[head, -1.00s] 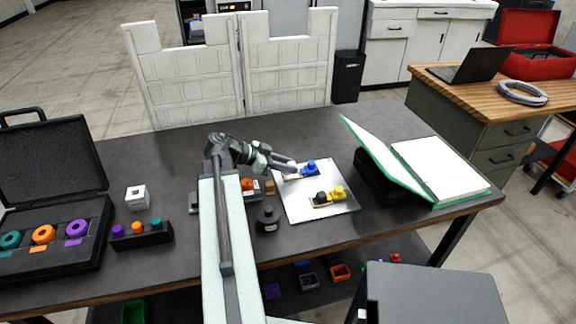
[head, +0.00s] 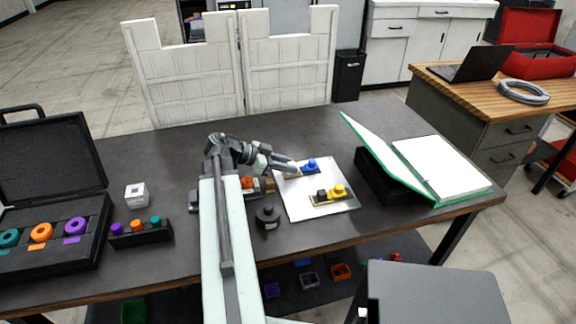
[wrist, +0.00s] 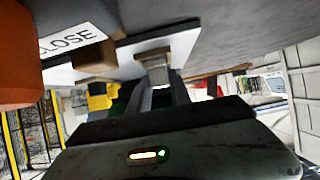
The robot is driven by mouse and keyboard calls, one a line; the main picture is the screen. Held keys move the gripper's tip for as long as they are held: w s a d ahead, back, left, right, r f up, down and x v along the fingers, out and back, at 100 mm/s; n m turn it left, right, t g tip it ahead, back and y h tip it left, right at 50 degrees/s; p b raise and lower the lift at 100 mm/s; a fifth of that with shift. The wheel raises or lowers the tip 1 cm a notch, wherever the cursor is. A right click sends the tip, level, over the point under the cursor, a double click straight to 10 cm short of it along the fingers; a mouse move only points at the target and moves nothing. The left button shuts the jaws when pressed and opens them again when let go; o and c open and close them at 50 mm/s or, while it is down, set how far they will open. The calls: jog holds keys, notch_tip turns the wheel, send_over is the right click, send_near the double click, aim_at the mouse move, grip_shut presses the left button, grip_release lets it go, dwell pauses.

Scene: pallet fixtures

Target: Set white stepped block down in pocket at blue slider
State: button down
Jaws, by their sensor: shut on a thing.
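My gripper (head: 295,171) is shut at the left end of the blue slider (head: 312,164) fixture, low over the pale plate (head: 290,210). In the wrist view the fingers (wrist: 158,88) close on a small pale piece (wrist: 157,72), which I take to be the white stepped block. In the head view the block is too small and covered to make out. The pocket beside the blue slider is mostly hidden by the gripper. I cannot tell whether the block is in the pocket or above it.
A yellow slider fixture (head: 340,190) with a black part stands nearer on the same plate. A black round weight (head: 268,217) and a small brown block (head: 269,187) are left of the plate. An open binder (head: 440,168) on a black stand is at the right.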

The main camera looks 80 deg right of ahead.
jog(key=shift+f+b, duration=0.45)
jog(key=shift+f, duration=0.1)
jog(key=c, duration=1.1)
grip_release()
jog(key=shift+o, duration=0.3)
jog(key=o, duration=0.3)
jog(key=shift+o, duration=0.2)
notch_tip(320, 180, up, 9)
jog(key=p, duration=0.9)
jog(key=shift+r, duration=0.1)
